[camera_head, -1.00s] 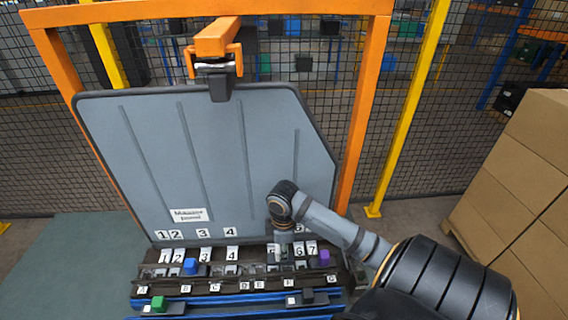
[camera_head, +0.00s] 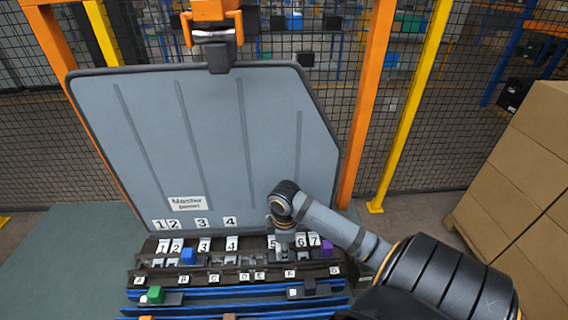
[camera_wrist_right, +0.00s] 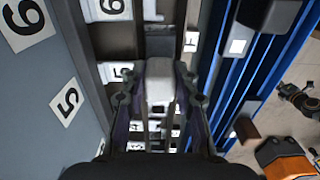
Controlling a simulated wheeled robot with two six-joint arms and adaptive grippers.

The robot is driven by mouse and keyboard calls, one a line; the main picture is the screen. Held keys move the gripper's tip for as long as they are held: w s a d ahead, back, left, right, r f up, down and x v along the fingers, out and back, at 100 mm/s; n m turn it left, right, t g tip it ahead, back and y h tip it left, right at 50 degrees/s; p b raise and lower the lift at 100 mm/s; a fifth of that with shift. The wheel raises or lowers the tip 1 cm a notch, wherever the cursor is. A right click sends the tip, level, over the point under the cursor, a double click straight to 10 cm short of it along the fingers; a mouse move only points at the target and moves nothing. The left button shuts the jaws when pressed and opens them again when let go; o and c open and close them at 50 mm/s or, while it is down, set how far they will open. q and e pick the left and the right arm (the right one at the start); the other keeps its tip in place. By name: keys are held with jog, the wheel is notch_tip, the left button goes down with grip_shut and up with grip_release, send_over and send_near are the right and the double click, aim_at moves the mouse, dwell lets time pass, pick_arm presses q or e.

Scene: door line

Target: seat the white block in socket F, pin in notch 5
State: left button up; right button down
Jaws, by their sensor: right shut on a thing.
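My right gripper (camera_head: 283,243) reaches down over the socket rail (camera_head: 205,280), just above the label F (camera_head: 289,273) and between the number tags 5 and 6. In the right wrist view its fingers (camera_wrist_right: 158,105) are shut on the white block (camera_wrist_right: 160,78), whose pale top shows between them. The block's pin and the notches under it are hidden, and I cannot tell whether the block touches socket F. My left gripper is not in view.
A blue block (camera_head: 189,256) and a purple block (camera_head: 298,250) sit in the rail. A grey panel (camera_head: 215,140) stands behind. Cardboard boxes (camera_head: 530,185) are at right.

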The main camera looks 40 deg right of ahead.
jog(key=c, duration=0.9)
grip_release()
jog(key=shift+c, duration=0.2)
notch_tip(320, 180, up, 12)
